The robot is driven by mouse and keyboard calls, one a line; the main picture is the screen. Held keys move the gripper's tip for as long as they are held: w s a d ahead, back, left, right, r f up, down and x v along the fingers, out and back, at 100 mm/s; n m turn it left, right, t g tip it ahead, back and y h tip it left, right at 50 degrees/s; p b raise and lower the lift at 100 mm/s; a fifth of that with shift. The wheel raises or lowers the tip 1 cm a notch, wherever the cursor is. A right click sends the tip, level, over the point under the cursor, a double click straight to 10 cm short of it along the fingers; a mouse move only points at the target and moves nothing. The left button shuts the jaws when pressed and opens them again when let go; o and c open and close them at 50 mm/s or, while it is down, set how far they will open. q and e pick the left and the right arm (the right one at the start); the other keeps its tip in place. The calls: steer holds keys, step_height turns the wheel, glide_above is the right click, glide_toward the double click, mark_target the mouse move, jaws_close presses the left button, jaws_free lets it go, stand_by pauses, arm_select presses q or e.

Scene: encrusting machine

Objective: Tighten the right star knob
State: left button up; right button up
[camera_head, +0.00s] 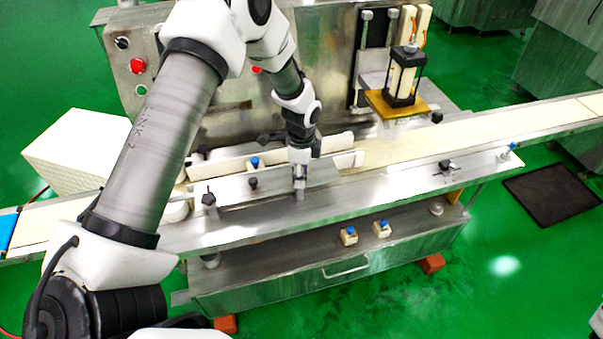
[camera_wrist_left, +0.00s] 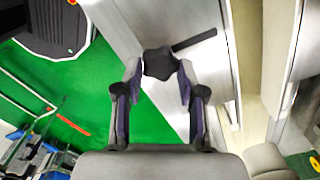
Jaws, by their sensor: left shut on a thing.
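The right star knob, black and lobed, shows in the left wrist view (camera_wrist_left: 160,63) between my left gripper's fingertips (camera_wrist_left: 160,75). The fingers are shut on its sides. In the head view my left gripper (camera_head: 300,188) points down at the front rail of the conveyor and hides the knob. A left star knob (camera_head: 209,198) stands on the same rail farther left, with a dark knob (camera_head: 253,183) between. My right gripper is not in view.
The steel machine (camera_head: 330,270) has a pale conveyor belt (camera_head: 440,140) with guide plates close behind my left gripper. A black-framed unit (camera_head: 404,75) stands on a yellow plate. Two blue-topped buttons (camera_head: 382,228) are on the front. The rail right of the gripper is fairly clear.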

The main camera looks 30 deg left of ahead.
arm_select(q)
steer(key=shift+s+f+m, duration=0.1)
steer(key=shift+m, duration=0.3)
steer(key=o, duration=1.1)
steer(key=shift+o, duration=0.2)
step_height(320, 180, up, 12)
